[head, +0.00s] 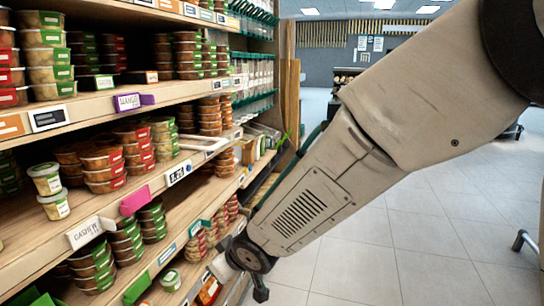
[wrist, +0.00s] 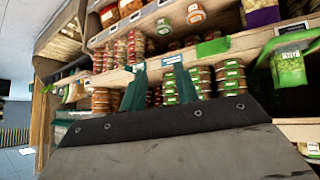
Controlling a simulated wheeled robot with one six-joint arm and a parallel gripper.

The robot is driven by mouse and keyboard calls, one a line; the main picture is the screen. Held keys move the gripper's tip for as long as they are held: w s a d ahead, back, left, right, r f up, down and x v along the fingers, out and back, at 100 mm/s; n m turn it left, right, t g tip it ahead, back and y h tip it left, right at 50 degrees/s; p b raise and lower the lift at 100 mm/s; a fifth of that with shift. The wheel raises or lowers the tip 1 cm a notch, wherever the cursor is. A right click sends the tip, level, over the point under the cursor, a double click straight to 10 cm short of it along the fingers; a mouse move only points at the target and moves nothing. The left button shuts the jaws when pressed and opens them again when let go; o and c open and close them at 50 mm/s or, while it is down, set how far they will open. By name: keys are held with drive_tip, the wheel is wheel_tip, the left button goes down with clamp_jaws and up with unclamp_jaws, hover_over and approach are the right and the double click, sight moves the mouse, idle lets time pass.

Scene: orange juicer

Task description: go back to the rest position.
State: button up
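My arm reaches across the head view from the upper right down to the shelf front. Its wrist end (head: 250,256) is low, close to the shelf edges. In the wrist view my gripper (wrist: 160,76) shows as two dark green fingers standing apart, with nothing visible between them. Shelves of stacked tubs lie beyond the fingers. The fingers cannot be made out clearly in the head view. No orange juicer can be made out in either view.
Wooden shelves (head: 95,108) full of stacked tubs (head: 48,60) line the left side. A pink tag (head: 134,201) and price labels stick out from their edges. The tiled floor (head: 420,235) at right is open.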

drive_tip(key=s+d+r+m+g+h, duration=0.1)
drive_tip(key=d+h, duration=0.1)
drive_tip(key=d, duration=0.5)
drive_tip(key=s+d+r+m+h, duration=0.2)
drive_tip(key=d, duration=0.4)
drive_tip(key=s+d+r+m+g+h, duration=0.1)
drive_tip(key=s+d+r+m, duration=0.3)
drive_tip(key=s+d, duration=0.6)
drive_tip(key=s+d+r+m+g+h, duration=0.1)
drive_tip(key=s+d+r+m+g, duration=0.1)
drive_tip(key=s+d+r, duration=0.5)
drive_tip(key=s+d+m, duration=0.1)
drive_tip(key=s+d, duration=0.3)
drive_tip(key=d, duration=0.4)
drive_tip(key=shift+d+m+g, duration=0.15)
drive_tip(key=shift+m+g, duration=0.25)
